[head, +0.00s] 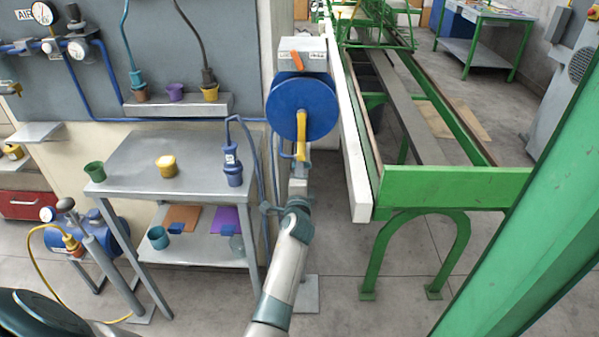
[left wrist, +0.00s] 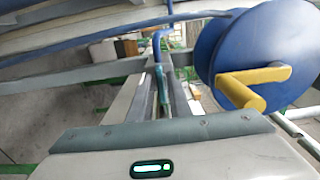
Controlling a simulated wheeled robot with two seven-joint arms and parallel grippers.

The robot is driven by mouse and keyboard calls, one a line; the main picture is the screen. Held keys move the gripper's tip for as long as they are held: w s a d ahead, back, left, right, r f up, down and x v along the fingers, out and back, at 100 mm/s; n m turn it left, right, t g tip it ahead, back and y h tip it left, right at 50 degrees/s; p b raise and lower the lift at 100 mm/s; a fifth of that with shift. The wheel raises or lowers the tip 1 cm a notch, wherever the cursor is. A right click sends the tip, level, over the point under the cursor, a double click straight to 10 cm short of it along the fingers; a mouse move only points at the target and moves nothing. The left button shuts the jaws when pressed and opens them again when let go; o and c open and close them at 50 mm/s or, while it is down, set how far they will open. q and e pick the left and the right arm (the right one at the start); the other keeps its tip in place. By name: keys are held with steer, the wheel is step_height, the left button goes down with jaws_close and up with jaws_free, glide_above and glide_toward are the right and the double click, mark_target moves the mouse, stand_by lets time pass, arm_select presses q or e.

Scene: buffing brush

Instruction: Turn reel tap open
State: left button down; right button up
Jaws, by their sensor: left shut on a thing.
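The blue hose reel (head: 295,108) with its yellow crank (head: 302,140) hangs beside the wall end. My left arm reaches up to just below it, and the left gripper (head: 299,172) is mostly hidden by its own wrist. In the left wrist view the two grey fingers of the left gripper (left wrist: 163,100) are close together around a slim teal piece (left wrist: 161,83), below a blue pipe (left wrist: 157,48). This piece seems to be the reel tap; its handle angle is unclear. The reel (left wrist: 245,50) and crank (left wrist: 252,84) are right of the fingers. My right gripper is not in view.
A grey bracket with an orange lever (head: 297,60) sits above the reel. A grey two-shelf bench (head: 150,205) with cups stands left. A green-framed conveyor (head: 440,185) stands right, and a green post (head: 530,235) crosses the near right.

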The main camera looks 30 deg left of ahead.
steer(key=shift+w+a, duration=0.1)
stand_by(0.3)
arm_select(q)
steer(key=c, duration=1.9)
jaws_free()
steer(key=shift+o, duration=0.2)
